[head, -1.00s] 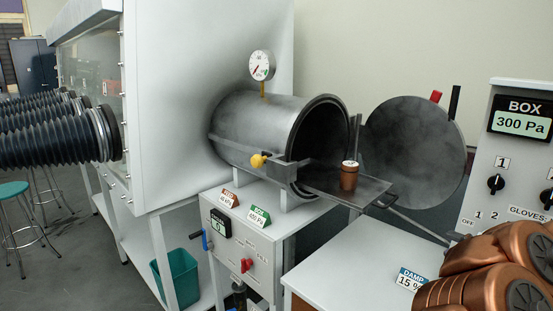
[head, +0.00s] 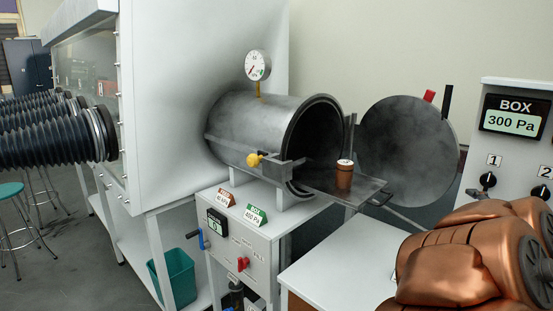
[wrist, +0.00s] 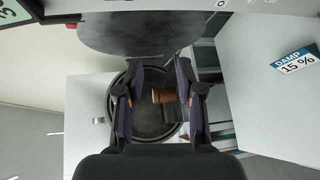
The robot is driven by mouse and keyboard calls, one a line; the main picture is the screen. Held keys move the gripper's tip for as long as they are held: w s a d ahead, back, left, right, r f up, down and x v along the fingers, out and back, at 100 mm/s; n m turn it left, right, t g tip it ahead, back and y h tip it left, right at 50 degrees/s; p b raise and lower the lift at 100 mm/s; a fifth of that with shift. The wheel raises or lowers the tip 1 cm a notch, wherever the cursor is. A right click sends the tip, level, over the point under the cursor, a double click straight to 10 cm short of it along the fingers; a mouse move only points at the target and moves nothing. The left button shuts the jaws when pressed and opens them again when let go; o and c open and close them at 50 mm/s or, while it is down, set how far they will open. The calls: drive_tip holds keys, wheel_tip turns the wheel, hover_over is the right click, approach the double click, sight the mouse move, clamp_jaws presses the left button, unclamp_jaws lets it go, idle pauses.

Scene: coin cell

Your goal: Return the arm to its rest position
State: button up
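My copper-coloured arm (head: 455,265) fills the lower right of the head view, folded near the box control panel. My gripper (wrist: 158,105) shows in the wrist view with its two dark fingers spread apart. Nothing is held between them; the brown jar seen through the gap is far beyond. In the head view the brown jar (head: 344,176) with a pale lid stands upright on the slide-out tray (head: 318,180) in front of the open chamber. The gripper itself is hidden in the head view.
The metal chamber (head: 262,130) is open, its round door (head: 410,135) swung to the right. The box control panel (head: 515,125) stands close to my arm. A white bench top (head: 335,258) is clear at lower centre. A card reading DAMP 15 % (wrist: 296,60) lies on it.

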drive_tip(key=s+a+f+m+g+y, duration=0.1)
drive_tip(key=s+a+f+m+g, duration=0.7)
drive_tip(key=s+a, duration=0.3)
drive_tip(key=s+a+f+m+g, duration=0.5)
drive_tip(key=s+a+f+m, duration=0.35)
drive_tip(key=s+a, duration=0.2)
drive_tip(key=s+a+f+g+y, duration=0.2)
drive_tip(key=s+a+g+y, duration=0.1)
drive_tip(key=s+a, duration=0.7)
drive_tip(key=shift+s+a+f+n+g, duration=0.2)
drive_tip(key=shift+s+n+g, duration=0.15)
drive_tip(key=shift+s+g, duration=0.55)
